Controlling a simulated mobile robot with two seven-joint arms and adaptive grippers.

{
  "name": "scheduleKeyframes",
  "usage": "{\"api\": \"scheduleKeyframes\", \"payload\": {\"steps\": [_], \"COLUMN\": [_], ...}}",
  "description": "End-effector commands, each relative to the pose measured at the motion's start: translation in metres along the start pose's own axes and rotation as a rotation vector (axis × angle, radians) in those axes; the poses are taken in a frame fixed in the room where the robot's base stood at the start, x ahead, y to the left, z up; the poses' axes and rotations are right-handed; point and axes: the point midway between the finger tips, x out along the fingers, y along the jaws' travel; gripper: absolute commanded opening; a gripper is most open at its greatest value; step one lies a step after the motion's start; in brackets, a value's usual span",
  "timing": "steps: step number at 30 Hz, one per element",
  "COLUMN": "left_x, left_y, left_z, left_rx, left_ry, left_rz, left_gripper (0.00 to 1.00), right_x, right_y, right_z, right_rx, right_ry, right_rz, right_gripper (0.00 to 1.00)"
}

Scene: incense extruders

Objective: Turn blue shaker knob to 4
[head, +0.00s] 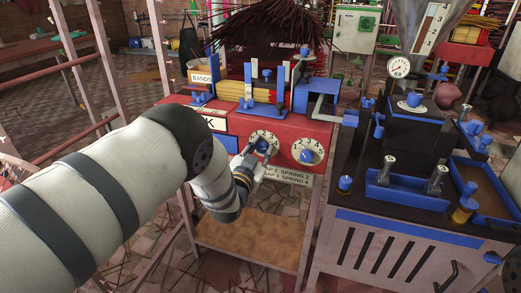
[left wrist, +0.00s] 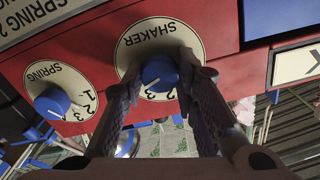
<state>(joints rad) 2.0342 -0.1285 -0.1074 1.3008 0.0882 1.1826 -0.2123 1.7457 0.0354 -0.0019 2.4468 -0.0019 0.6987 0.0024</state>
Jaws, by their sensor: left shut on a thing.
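The blue shaker knob (left wrist: 159,74) sits at the middle of a round white dial marked SHAKER (left wrist: 150,40), upside down in the left wrist view. The digits 2 and 3 show below the knob there; other digits are hidden by my fingers. In the head view the knob (head: 262,146) is on the red machine front. My left gripper (left wrist: 160,84) is shut on the knob, one finger on each side. My right gripper is not in view.
A spring dial with its own blue knob (head: 307,156) sits just right of the shaker dial. The red machine (head: 325,135) carries a bundle of sticks (head: 248,92) on top. A dark bench with blue trays (head: 405,190) stands to the right. An open shelf (head: 245,240) lies below.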

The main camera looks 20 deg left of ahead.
Motion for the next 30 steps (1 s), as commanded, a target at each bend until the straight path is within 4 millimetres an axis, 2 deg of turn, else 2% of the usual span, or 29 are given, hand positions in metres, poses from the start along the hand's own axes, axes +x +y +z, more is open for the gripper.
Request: {"api": "scheduleKeyframes", "payload": {"steps": [14,15,18,26,30], "left_x": [0.0,0.0,0.0,0.0,-0.015], "left_y": [0.0,0.0,0.0,0.0,0.0], "left_z": [-0.001,-0.001,-0.001,0.0,0.0], "left_rx": [0.015,0.015,0.014,0.014,0.014], "left_ry": [0.001,0.001,0.001,0.0,-0.003], "left_rz": [0.0,0.0,0.0,0.0,0.001], "left_gripper": [0.0,0.29,0.47,0.47,0.47], "right_x": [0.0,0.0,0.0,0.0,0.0], "right_y": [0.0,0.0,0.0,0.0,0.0], "right_z": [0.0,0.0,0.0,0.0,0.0], "right_rx": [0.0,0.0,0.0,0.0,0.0], "right_ry": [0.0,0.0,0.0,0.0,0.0], "right_rz": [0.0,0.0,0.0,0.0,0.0], "right_gripper": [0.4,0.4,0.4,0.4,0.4]}}
